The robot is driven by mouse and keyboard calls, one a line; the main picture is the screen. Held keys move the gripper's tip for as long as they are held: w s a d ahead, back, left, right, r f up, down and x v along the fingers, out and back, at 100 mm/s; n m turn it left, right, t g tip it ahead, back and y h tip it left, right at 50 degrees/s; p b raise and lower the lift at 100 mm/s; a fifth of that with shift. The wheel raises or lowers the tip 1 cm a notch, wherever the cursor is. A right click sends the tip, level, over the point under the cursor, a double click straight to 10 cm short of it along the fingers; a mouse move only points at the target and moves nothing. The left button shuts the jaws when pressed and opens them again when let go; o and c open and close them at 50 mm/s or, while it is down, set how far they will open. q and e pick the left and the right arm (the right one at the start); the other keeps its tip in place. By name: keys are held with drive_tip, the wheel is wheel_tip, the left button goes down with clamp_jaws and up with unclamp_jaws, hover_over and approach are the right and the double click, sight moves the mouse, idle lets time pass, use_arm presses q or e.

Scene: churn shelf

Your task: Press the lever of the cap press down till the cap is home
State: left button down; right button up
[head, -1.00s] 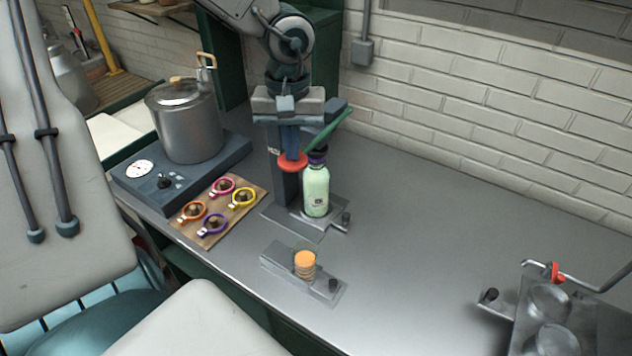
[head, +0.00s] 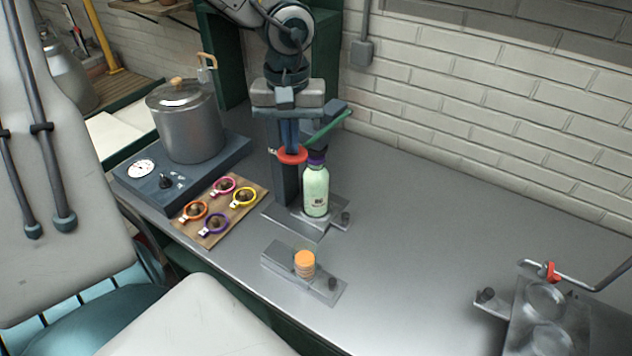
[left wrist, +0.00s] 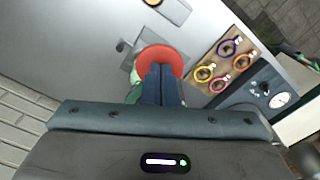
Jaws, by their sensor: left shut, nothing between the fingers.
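The cap press has a dark upright post (head: 286,184) on a grey base, with a green lever (head: 325,127) ending in a round red pad (head: 291,155). A pale green bottle (head: 316,190) stands upright on the base, with a purple cap (head: 317,158) at its top under the dark press head. How fully the cap is seated cannot be told. My left gripper (head: 289,143) is shut and empty, pointing down at the red pad. In the left wrist view its fingertips (left wrist: 161,68) overlap the red pad (left wrist: 160,57); contact cannot be told. My right gripper is not visible.
A wooden board (head: 222,222) with several coloured ring clips and a pot (head: 184,122) on a gauge base are left. A small fixture (head: 280,263) with an orange-topped stack is in front. A metal rig (head: 515,305) stands right. The middle right bench is clear.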

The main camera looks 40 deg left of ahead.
use_arm(q)
wheel_tip(320, 180, up, 6)
drive_tip(key=p, duration=0.5)
idle(0.5)
drive_tip(key=shift+f, duration=0.1)
